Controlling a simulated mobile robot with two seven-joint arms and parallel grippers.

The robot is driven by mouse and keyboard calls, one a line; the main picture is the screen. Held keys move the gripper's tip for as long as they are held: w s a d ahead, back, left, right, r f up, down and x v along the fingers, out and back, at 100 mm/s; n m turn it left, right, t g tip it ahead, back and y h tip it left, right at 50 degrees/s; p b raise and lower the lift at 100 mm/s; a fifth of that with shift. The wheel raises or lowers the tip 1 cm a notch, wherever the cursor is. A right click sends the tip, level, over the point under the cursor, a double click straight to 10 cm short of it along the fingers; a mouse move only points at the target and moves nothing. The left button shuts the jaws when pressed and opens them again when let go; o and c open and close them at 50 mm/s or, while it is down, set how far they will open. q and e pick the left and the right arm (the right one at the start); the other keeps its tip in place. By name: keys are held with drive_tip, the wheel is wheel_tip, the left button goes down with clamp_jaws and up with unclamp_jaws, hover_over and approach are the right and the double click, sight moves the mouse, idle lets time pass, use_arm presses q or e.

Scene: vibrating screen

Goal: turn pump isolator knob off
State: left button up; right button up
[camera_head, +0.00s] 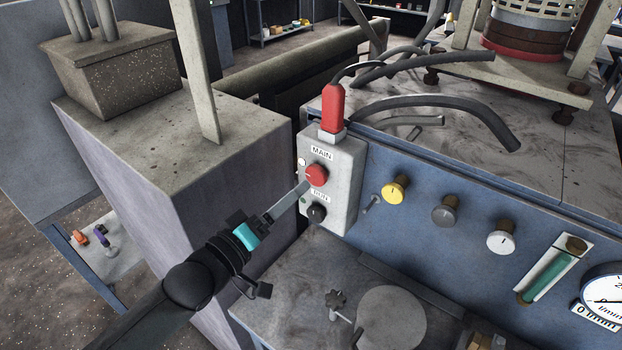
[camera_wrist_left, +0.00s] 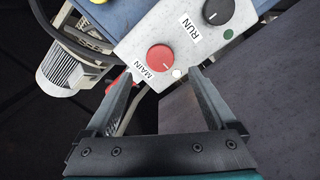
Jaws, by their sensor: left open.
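A light grey control box (camera_head: 343,186) is fixed to the left end of the blue panel. It carries a red knob (camera_head: 317,174) labelled MAIN and a black knob (camera_head: 317,213) below it, labelled RUN in the wrist view. No label reading pump isolator is legible. My left gripper (camera_head: 302,186) reaches in from the lower left, its fingers by the box near the red knob. In the left wrist view the red knob (camera_wrist_left: 160,58) lies just beyond the open, empty fingers (camera_wrist_left: 160,80), and the black knob (camera_wrist_left: 217,11) is farther up right. Contact is not visible.
A red connector (camera_head: 332,106) with a cable stands on the box. Yellow (camera_head: 395,190), grey (camera_head: 445,210) and white (camera_head: 501,237) knobs line the blue panel to the right. A large grey block (camera_head: 180,170) stands left of my gripper. A bench with a round disc (camera_head: 391,318) lies below.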

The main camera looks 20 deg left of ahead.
sight(314, 177)
use_arm(q)
drive_tip(key=shift+x, duration=3.65)
drive_tip(key=shift+f, duration=0.1)
drive_tip(key=c, duration=1.4)
